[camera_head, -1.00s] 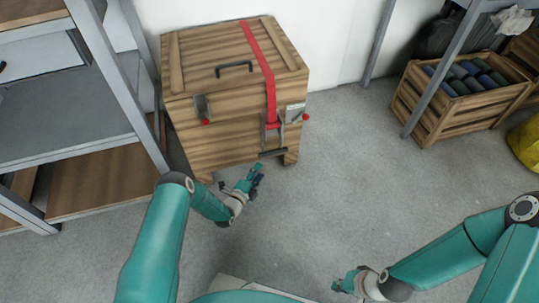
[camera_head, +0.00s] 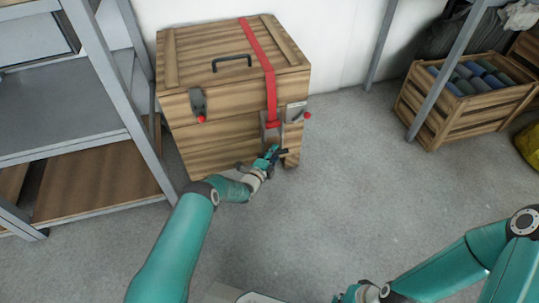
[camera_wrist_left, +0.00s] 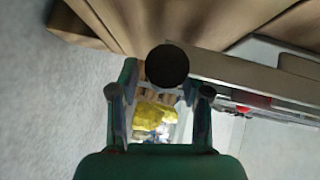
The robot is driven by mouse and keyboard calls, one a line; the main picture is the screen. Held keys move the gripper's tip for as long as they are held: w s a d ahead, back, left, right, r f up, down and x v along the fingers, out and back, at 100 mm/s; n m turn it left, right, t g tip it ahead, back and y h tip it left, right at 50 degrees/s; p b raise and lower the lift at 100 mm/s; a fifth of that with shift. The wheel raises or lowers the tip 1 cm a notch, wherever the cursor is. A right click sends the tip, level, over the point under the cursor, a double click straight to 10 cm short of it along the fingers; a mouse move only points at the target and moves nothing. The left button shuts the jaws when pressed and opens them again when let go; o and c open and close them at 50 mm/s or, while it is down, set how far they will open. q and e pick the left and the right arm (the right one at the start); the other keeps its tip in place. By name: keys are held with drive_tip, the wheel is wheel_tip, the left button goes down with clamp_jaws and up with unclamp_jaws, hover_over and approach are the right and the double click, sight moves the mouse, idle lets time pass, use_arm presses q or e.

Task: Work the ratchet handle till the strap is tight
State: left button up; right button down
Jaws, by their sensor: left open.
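A wooden crate (camera_head: 200,135) with a lid stands against the wall in the head view. A red strap (camera_head: 259,55) runs over the lid and down the front to the metal ratchet (camera_head: 270,130). My left gripper (camera_head: 276,154) is open, just below the ratchet at the crate's front, and partly covers the ratchet handle. In the left wrist view a dark round end, apparently the handle's grip (camera_wrist_left: 167,66), shows between the open fingers. Whether they touch it I cannot tell. My right gripper (camera_head: 346,296) is cut by the bottom edge; its fingers are unclear.
A metal shelf (camera_head: 85,110) stands close on the left. A slatted crate of rolls (camera_head: 440,115) stands at right. The middle floor is clear.

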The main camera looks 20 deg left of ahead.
use_arm(q)
clamp_jaws()
